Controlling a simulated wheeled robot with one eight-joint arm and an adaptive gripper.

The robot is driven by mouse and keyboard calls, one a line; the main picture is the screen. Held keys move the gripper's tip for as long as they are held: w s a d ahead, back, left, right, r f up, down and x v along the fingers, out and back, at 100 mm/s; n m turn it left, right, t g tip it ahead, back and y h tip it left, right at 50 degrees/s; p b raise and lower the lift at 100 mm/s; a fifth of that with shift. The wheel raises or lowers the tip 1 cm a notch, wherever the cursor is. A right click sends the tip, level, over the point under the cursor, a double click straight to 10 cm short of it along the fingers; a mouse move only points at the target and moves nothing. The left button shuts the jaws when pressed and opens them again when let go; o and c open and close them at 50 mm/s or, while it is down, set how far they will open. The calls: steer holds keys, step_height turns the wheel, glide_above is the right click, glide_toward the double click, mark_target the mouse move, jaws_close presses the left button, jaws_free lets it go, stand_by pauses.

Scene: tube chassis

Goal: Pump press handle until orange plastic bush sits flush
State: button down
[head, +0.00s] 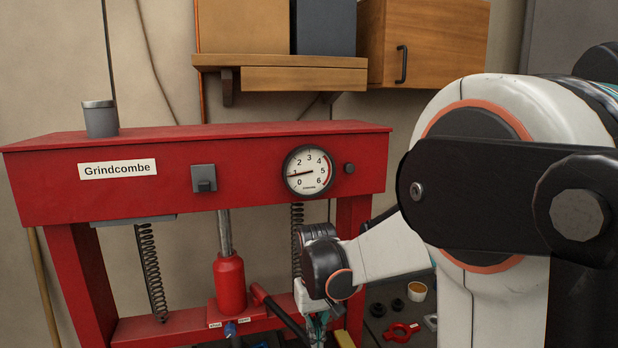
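The red press (240,150), marked Grindcombe, stands at left and centre. Its red jack (230,284) is upright under the top beam, with a grey rod above it. The pump handle, a dark bar (287,318) in a red socket (258,292), slopes down to the right. My gripper (318,328) is low in the picture beside the bar. The bottom edge cuts it off, and I cannot tell whether it touches the bar or is open. The gauge (308,170) needle points left, low on the scale. I cannot make out the orange bush; the press bed lies below the picture.
The dark bench (385,315) at right holds black rings (397,305), a small tan cup (417,291) and a red ring-shaped part (401,332). A yellow piece (344,340) lies close to my gripper. Springs (150,272) hang inside the frame. A wooden shelf (300,78) is above.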

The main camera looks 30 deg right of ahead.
steer(key=shift+f+b, duration=2.1)
steer(key=shift+f, duration=0.75)
step_height(320, 180, up, 15)
steer(key=p, duration=1)
steer(key=shift+f+b, duration=5.7)
steer(key=shift+f, duration=2)
step_height(320, 180, up, 15)
steer(key=p, duration=1)
steer(key=shift+p, duration=0.3)
